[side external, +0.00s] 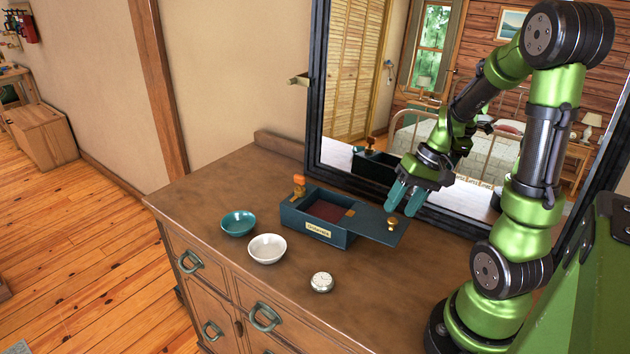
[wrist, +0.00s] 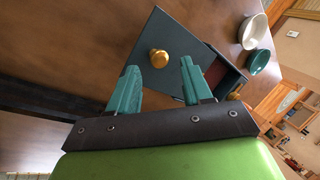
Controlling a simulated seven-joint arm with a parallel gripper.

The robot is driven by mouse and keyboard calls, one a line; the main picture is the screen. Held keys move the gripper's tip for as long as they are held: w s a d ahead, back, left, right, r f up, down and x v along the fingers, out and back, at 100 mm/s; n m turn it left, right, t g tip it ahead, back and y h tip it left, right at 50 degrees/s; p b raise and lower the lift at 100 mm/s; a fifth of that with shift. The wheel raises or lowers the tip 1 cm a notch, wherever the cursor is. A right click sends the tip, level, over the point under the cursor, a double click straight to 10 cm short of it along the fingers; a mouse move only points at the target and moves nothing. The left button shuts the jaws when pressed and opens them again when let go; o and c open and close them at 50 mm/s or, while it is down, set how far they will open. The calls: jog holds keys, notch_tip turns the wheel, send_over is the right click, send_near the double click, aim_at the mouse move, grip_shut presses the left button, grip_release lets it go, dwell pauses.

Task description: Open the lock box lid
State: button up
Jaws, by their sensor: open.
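The lock box (side external: 318,229) is dark teal with a label on its front and stands on the dresser top. Its flat lid (side external: 372,224) is slid out to the right, and the red-lined inside shows on the left. A brass knob (side external: 391,224) sits near the lid's right end. An orange-topped piece (side external: 299,182) stands at the box's back left corner. My gripper (side external: 404,202) is open and empty above the lid's right end, apart from the knob. In the wrist view the knob (wrist: 158,58) shows just beyond the gap between the fingertips, and the lid (wrist: 178,50) lies beneath.
A teal bowl (side external: 238,223) and a white bowl (side external: 267,249) stand left of the box. A round pocket watch (side external: 322,282) lies in front of it. A framed mirror (side external: 345,110) rises close behind the box and gripper. The dresser's (side external: 200,195) left part is clear.

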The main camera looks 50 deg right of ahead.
jog(key=v, duration=1.4)
jog(key=shift+r, duration=0.2)
jog(key=shift+d, duration=0.1)
jog(key=w+a+n+t, duration=0.2)
jog(key=a, duration=0.9)
jog(key=w+a+n+t+h, duration=0.1)
jog(key=w+a+n+t, duration=0.1)
jog(key=a, duration=1)
jog(key=shift+a+r+h, duration=0.25)
jog(key=shift+r+h, duration=0.05)
